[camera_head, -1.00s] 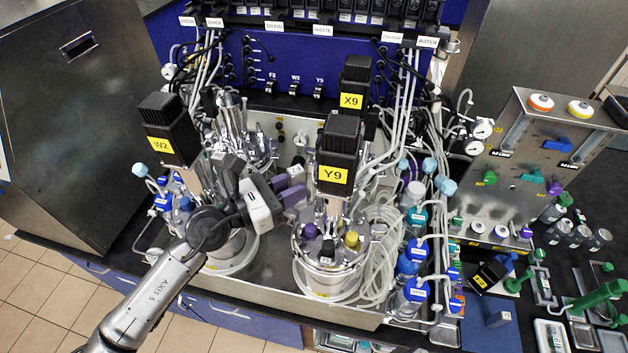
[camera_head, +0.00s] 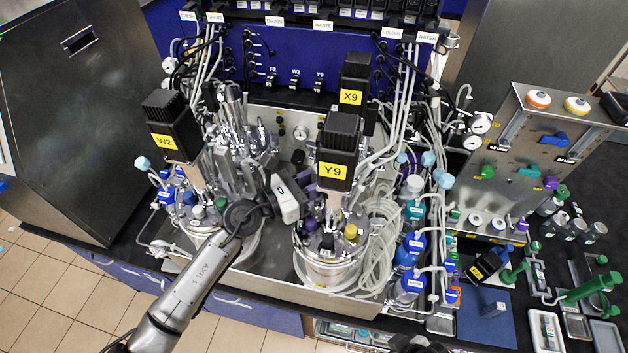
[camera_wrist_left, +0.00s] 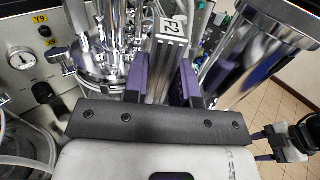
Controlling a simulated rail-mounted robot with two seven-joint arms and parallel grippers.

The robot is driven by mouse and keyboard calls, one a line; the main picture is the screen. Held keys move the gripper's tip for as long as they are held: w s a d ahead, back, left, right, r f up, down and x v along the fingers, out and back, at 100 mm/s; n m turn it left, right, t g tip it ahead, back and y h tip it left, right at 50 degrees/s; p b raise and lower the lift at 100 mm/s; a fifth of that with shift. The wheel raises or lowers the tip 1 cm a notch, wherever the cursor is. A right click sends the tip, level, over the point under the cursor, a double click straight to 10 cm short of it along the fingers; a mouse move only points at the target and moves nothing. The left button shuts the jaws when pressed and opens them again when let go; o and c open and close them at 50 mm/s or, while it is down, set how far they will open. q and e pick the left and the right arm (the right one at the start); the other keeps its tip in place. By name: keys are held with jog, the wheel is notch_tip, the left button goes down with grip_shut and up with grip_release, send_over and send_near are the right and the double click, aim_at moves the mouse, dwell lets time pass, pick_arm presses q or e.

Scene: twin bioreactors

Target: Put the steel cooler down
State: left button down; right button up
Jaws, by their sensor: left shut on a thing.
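The steel cooler (camera_wrist_left: 165,75) is a slim ribbed metal piece with a white number tag, upright in the left wrist view. My left gripper (camera_wrist_left: 167,85) is shut on it, one purple finger on each side. In the head view my left gripper (camera_head: 304,192) is between the two front vessels, beside the Y9 motor (camera_head: 338,150). The cooler is mostly hidden there behind that motor. In the left wrist view my right gripper (camera_wrist_left: 263,147) shows small at the right edge, its two fingers apart with nothing visible between them.
The W2 motor (camera_head: 172,125) stands left of my left gripper and the X9 motor (camera_head: 354,82) behind. Coiled clear tubing (camera_head: 375,245) and blue-capped bottles (camera_head: 412,245) crowd the right. A blue mat (camera_head: 487,318) at the lower right has some bare room.

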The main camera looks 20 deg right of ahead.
pick_arm(q)
jog(key=c, duration=1.4)
grip_release()
jog(key=o, duration=0.5)
jog(key=shift+s+a+b, duration=0.4)
jog(key=shift+a+b, duration=0.1)
jog(key=shift+a, duration=1.45)
jog(key=shift+s+a+b, duration=0.35)
jog(key=shift+a+b, duration=0.1)
jog(key=shift+a, duration=1.55)
jog(key=shift+s+a+b, duration=0.4)
jog(key=shift+a+b, duration=0.1)
jog(key=shift+a, duration=1.45)
